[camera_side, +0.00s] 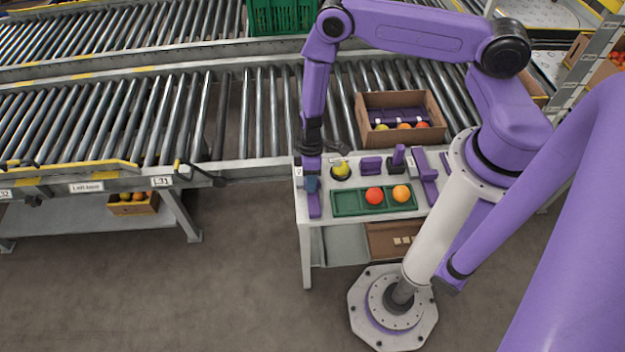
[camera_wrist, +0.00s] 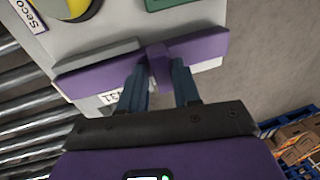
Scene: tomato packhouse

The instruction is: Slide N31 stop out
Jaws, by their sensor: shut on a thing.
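The N31 stop is a long purple bar with a raised grip block in its middle. In the wrist view the bar (camera_wrist: 100,77) lies along the table edge, above a white label of which "31" is readable. In the side view the stop (camera_side: 314,207) is at the left end of the small work table, partly hidden by my gripper (camera_side: 311,184). In the wrist view the blue fingers of my gripper (camera_wrist: 160,78) are on both sides of the grip block, shut on it. Whether the bar still touches the table surface is hard to tell.
A yellow tomato (camera_side: 341,169) sits in a dark round holder nearby. A green tray (camera_side: 345,203) holds a red and an orange tomato. A second long purple part (camera_side: 426,178) lies on the table's right side. A cardboard box (camera_side: 365,107) stands on the rollers behind.

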